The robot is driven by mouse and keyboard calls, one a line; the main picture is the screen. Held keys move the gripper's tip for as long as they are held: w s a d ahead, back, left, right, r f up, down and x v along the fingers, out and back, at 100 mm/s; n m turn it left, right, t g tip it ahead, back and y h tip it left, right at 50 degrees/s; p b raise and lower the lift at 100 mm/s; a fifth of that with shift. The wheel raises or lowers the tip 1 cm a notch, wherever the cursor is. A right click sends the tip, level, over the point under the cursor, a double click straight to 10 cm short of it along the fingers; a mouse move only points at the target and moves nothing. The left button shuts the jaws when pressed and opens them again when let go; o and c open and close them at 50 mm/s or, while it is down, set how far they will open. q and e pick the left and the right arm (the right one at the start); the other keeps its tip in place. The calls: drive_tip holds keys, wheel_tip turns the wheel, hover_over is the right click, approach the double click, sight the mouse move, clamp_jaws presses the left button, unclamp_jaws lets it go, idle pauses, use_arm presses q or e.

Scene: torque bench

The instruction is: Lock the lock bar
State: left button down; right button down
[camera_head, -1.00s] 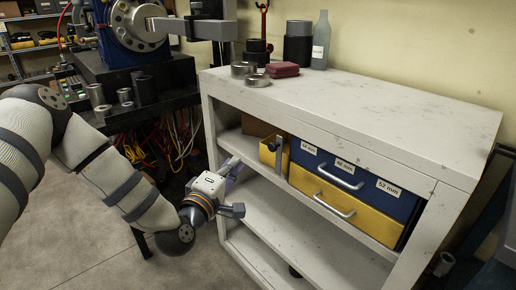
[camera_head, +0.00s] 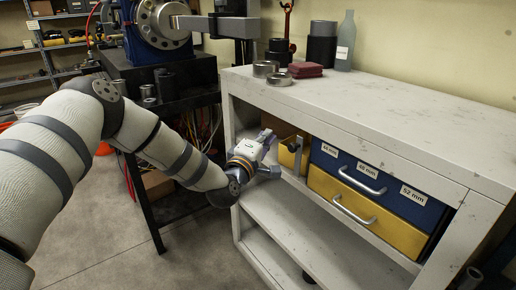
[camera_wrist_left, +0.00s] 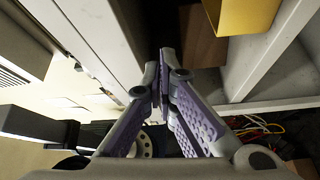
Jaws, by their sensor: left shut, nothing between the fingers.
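The lock bar (camera_head: 299,156) is a grey upright bar with a dark knob, at the left end of the drawer unit in the head view. Beside it are a blue drawer (camera_head: 375,182) and, below, a yellow drawer (camera_head: 365,212), both closed with silver handles. My left gripper (camera_head: 268,136) is just left of the lock bar, at the cabinet's shelf opening. Its fingers are shut and empty, also in the left wrist view (camera_wrist_left: 161,58). I cannot make out the lock bar in the wrist view. My right gripper is not in view.
The white cabinet (camera_head: 400,120) frames the drawers closely with its top and posts. A yellow bin (camera_head: 288,158) sits left of the bar; a brown box (camera_wrist_left: 200,40) shows in the wrist view. The lower shelf (camera_head: 300,225) is mostly clear.

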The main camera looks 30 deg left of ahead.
use_arm(q)
drive_tip(key=shift+s+d+f, duration=0.15)
drive_tip(key=shift+s+d, duration=0.1)
drive_tip(key=shift+d, duration=0.65)
drive_tip(key=shift+s+d+f, duration=0.15)
drive_tip(key=shift+s+d, duration=0.05)
drive_tip(key=shift+d, duration=0.7)
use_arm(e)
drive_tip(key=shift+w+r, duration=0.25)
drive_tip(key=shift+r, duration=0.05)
use_arm(q)
drive_tip(key=d, duration=0.2)
drive_tip(key=s+d+p, duration=0.1)
drive_tip(key=shift+s+d, duration=0.2)
drive_tip(key=shift+d, duration=0.15)
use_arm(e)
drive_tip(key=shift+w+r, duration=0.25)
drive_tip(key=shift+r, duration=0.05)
